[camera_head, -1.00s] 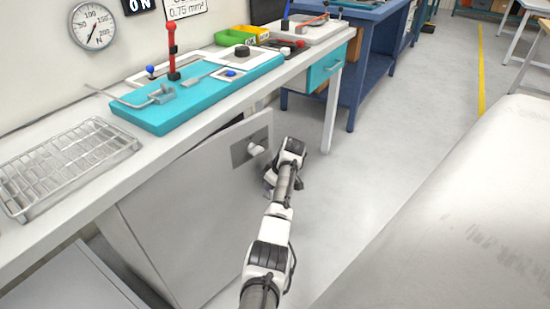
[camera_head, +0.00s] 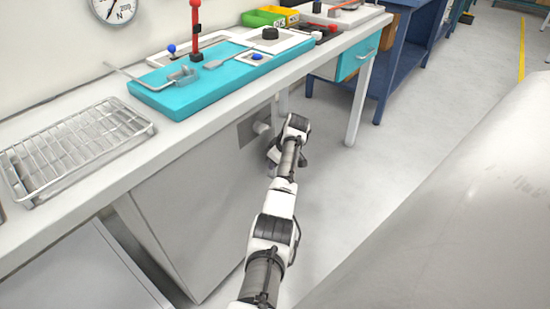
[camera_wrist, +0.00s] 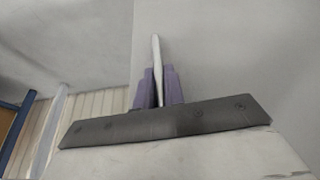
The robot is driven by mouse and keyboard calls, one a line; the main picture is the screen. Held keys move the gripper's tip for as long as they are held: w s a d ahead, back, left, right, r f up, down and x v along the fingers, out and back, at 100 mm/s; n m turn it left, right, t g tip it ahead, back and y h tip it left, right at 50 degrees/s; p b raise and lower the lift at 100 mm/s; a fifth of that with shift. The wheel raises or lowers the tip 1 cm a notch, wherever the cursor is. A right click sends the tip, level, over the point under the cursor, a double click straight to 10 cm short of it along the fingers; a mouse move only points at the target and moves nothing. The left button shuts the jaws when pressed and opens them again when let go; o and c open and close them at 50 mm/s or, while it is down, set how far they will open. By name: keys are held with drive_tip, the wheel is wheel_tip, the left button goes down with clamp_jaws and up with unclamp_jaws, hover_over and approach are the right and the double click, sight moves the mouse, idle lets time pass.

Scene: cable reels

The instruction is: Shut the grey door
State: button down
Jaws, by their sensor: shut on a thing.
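The grey door (camera_head: 205,200) hangs under the front of the workbench in the head view. Its top edge runs close along the underside of the bench top; any gap there is too small to tell. A darker plate with a pale knob-like handle (camera_head: 261,127) sits near its upper right corner. My gripper (camera_head: 273,155) is just right of and below this, partly hidden by my wrist. In the wrist view, its purple fingers (camera_wrist: 157,88) are shut on a thin pale upright piece (camera_wrist: 156,55), apparently the door's handle. A plain grey surface, probably the door, fills the right.
The white workbench top (camera_head: 75,205) carries a wire rack (camera_head: 75,150) and a turquoise board (camera_head: 200,88) with levers. A bench leg (camera_head: 357,112) stands right of my gripper. A large pale surface (camera_head: 450,200) lies at right, with clear floor (camera_head: 350,185) between.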

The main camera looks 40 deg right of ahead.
drive_tip(key=shift+w+a+r, duration=0.1)
drive_tip(key=shift+w+r, duration=0.1)
drive_tip(key=shift+w, duration=0.2)
drive_tip(key=c, duration=1.9)
unclamp_jaws()
drive_tip(key=o, duration=0.4)
drive_tip(key=shift+w+f, duration=0.1)
drive_tip(key=shift+s+r, duration=0.35)
drive_tip(key=shift+r, duration=0.05)
drive_tip(key=v, duration=1.2)
drive_tip(key=shift+s+r+p, duration=0.15)
drive_tip(key=shift+r+p, duration=0.25)
drive_tip(key=shift+p, duration=0.05)
